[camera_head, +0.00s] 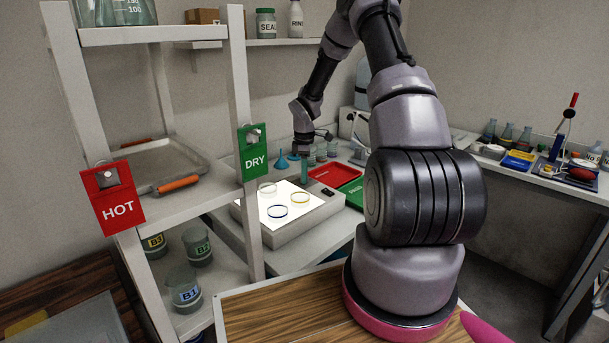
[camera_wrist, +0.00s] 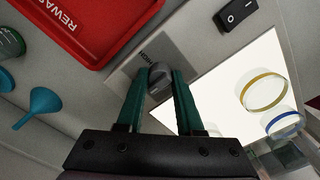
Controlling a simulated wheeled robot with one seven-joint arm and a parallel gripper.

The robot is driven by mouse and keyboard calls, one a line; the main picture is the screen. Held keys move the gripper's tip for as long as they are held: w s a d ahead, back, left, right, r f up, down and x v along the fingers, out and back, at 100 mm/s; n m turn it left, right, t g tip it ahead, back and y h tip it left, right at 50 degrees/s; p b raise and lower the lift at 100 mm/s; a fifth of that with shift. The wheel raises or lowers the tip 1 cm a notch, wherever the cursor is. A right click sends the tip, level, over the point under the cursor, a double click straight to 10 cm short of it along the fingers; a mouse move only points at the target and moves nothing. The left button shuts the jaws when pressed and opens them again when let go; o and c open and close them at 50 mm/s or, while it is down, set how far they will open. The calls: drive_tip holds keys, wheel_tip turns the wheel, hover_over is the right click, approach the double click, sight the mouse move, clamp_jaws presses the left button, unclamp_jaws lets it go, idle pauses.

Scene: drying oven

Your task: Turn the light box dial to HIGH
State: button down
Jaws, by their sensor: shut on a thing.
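The light box (camera_head: 292,232) stands on the bench with its top panel (camera_wrist: 205,95) glowing white. Its dial (camera_wrist: 160,78) is a small grey knob on a grey label plate by the panel's edge. The word HIGH is printed beside the knob, just above it in the wrist view. My gripper (camera_wrist: 161,85) has its two teal fingers shut on the dial, one on each side. In the head view my gripper (camera_head: 304,170) points down at the box's far edge, and the dial is hidden. I cannot tell which mark the knob points to.
Several ring-rimmed dishes (camera_head: 300,198) lie on the lit panel. A black rocker switch (camera_wrist: 236,14) sits near the dial. A red tray (camera_head: 333,174) and a green tray (camera_head: 352,190) lie beside the box. A blue funnel (camera_wrist: 40,106) stands close by. A shelf rack (camera_head: 247,140) stands at left.

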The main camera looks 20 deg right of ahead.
drive_tip(key=m, duration=0.8)
drive_tip(key=shift+m, duration=0.3)
drive_tip(key=m, duration=0.4)
drive_tip(key=shift+m, duration=2.5)
drive_tip(key=c, duration=0.5)
unclamp_jaws()
drive_tip(key=shift+c, duration=0.2)
drive_tip(key=shift+r, duration=0.1)
